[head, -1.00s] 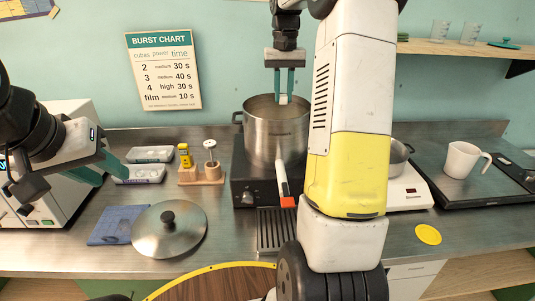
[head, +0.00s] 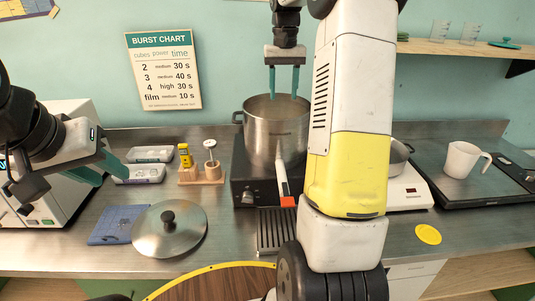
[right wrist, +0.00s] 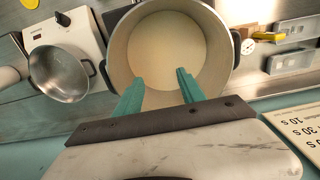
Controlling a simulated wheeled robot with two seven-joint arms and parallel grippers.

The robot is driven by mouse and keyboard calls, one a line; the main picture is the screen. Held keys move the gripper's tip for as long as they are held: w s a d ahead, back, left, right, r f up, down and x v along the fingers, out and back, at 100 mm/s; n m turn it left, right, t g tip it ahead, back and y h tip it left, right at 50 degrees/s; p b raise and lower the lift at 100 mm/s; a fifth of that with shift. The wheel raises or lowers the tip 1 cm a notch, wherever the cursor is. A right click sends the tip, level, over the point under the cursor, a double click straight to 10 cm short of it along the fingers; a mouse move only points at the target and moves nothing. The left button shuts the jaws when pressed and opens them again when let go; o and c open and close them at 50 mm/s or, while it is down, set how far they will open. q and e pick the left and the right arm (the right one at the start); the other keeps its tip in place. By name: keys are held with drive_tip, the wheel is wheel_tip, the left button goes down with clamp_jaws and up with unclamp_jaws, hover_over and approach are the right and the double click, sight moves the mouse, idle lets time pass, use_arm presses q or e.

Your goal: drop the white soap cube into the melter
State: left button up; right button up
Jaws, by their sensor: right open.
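The melter is a tall steel pot (head: 272,136) on a dark heating base (head: 250,180), with its top open. My right gripper (head: 284,97) is open and empty right above the pot's mouth, fingers pointing down. In the right wrist view, the teal fingers (right wrist: 158,88) stand apart over the pot (right wrist: 118,62), which shows a pale cream inside. No separate white soap cube can be made out in either view now. My left gripper (head: 110,172) is at the left in front of the white machine; its teal fingers overlap, so its opening is unclear.
A steel lid (head: 169,232) lies on the counter beside a blue cloth (head: 117,225). Two small trays (head: 140,174) and a wooden holder (head: 205,175) stand behind. A white scale with a small pan (right wrist: 60,68) is right of the pot. A mug (head: 462,159) stands further right.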

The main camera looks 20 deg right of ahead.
wheel_tip(320, 180, up, 6)
drive_tip(key=shift+r, duration=0.25)
drive_tip(key=s+a+r+n+t, duration=0.1)
drive_tip(key=s+a+t, duration=0.1)
drive_tip(key=s+a, duration=0.35)
drive_tip(key=s+a+n+t, duration=0.1)
drive_tip(key=s+a, duration=0.2)
drive_tip(key=s, duration=0.5)
drive_tip(key=s+a+f+t+y, duration=0.1)
drive_tip(key=s+a+f, duration=0.2)
drive_tip(key=s, duration=0.3)
drive_tip(key=s+a+f+n+t+y, duration=0.1)
drive_tip(key=s+a+f+t, duration=0.1)
drive_tip(key=s+f, duration=0.3)
drive_tip(key=shift+s+a+n, duration=0.3)
drive_tip(key=shift+s+a, duration=0.2)
drive_tip(key=shift+s, duration=0.55)
